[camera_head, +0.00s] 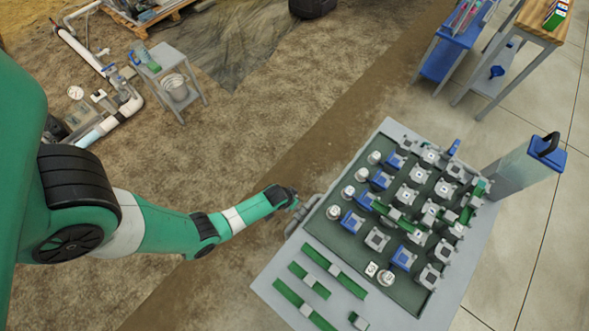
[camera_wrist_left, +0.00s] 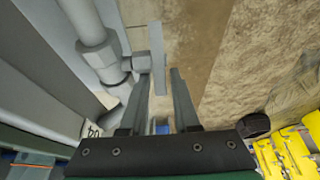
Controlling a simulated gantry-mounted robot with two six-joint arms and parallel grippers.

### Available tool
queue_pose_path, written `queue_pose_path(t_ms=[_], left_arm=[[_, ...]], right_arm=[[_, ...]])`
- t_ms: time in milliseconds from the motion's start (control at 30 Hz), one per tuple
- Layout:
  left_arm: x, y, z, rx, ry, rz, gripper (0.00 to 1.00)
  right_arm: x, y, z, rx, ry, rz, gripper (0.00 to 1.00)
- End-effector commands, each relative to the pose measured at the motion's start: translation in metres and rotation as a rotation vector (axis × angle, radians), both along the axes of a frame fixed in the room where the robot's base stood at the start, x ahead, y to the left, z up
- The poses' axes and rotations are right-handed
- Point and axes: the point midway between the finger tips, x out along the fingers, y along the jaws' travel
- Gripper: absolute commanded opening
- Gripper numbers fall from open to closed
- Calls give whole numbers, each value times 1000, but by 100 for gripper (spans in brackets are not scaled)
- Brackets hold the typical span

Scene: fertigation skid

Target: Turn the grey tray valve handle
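The grey valve handle (camera_wrist_left: 155,50) shows in the left wrist view as a flat upright bar. It is beside a grey valve fitting (camera_wrist_left: 139,62) on a pipe (camera_wrist_left: 88,30). My left gripper (camera_wrist_left: 160,76) has its two fingers apart. The handle's lower end shows in the gap between the fingertips; contact is not clear. In the head view my left gripper (camera_head: 297,202) is at the left edge of the table, by grey piping (camera_head: 303,218). The handle is too small to make out there. My right gripper is not in view.
The grey table (camera_head: 275,283) holds a dark green tray (camera_head: 335,245) with several blue, grey and white pieces. Green bars lie in front. A clear container with a blue lid (camera_head: 535,165) stands at the right. Bare ground lies left of the table.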

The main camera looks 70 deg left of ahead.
Motion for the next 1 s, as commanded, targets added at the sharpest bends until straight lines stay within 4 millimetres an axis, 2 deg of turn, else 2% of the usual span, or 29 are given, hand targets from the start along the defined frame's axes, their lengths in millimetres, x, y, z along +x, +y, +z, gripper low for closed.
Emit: queue_pose_path(t_ms=[67, 333, 500, 1000], left_arm=[[2, 1, -6, 0, 0, 0, 30], [2, 2, -5, 0, 0, 0, 28], [2, 2, -5, 0, 0, 0, 0], [1, 1, -6, 19, -27, -1, 0]], right_arm=[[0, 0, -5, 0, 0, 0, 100], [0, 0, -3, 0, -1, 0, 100], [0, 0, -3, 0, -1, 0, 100], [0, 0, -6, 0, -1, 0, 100]])
